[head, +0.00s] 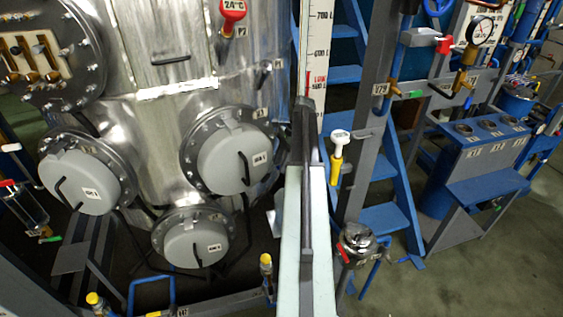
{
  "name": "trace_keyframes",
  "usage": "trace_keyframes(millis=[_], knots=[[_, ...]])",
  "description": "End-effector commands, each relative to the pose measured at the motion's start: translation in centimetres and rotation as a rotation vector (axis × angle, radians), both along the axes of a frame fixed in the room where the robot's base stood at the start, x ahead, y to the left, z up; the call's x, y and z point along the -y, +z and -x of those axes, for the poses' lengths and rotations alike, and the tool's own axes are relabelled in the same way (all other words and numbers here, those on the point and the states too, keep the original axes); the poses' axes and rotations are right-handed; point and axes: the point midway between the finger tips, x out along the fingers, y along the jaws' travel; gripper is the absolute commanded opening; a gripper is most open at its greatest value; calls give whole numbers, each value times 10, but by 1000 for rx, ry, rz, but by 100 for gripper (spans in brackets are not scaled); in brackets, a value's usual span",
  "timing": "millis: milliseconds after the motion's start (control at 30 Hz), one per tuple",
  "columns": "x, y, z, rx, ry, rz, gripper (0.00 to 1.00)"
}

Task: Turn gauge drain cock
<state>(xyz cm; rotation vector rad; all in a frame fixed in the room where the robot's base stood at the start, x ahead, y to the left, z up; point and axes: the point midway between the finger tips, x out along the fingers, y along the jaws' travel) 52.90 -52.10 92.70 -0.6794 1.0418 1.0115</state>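A white level gauge scale (316,45) with litre marks stands upright at top centre, its lower end hidden behind my arm. No part there can be picked out for sure as its drain cock. A small sight glass (24,203) at the far left has a brass cock (46,234) at its foot. A yellow-bodied fitting with a white top (337,155) sits just right of my arm. My arm rises through the lower centre, ending in a dark, narrow part (304,112) in front of the scale. No separate fingertips show, and nothing held can be seen.
A steel vessel (150,85) with round grey hatches fills the left. Blue stairs (385,218) and a grey post stand close right of my arm. A blue console (480,145) stands farther right, beyond open floor.

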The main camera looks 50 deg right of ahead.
Motion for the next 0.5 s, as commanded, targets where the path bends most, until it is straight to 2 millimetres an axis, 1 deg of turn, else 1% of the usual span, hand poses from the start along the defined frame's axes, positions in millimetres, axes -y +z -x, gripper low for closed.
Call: trace_keyframes(millis=[133, 233, 367, 500], knots=[[0, 3, 0, 0, 1, -1, 38], [2, 12, 1, 0, 0, -2, 38], [9, 33, 4, 0, 0, -1, 38], [18, 59, 7, -1, 1, 0, 38]])
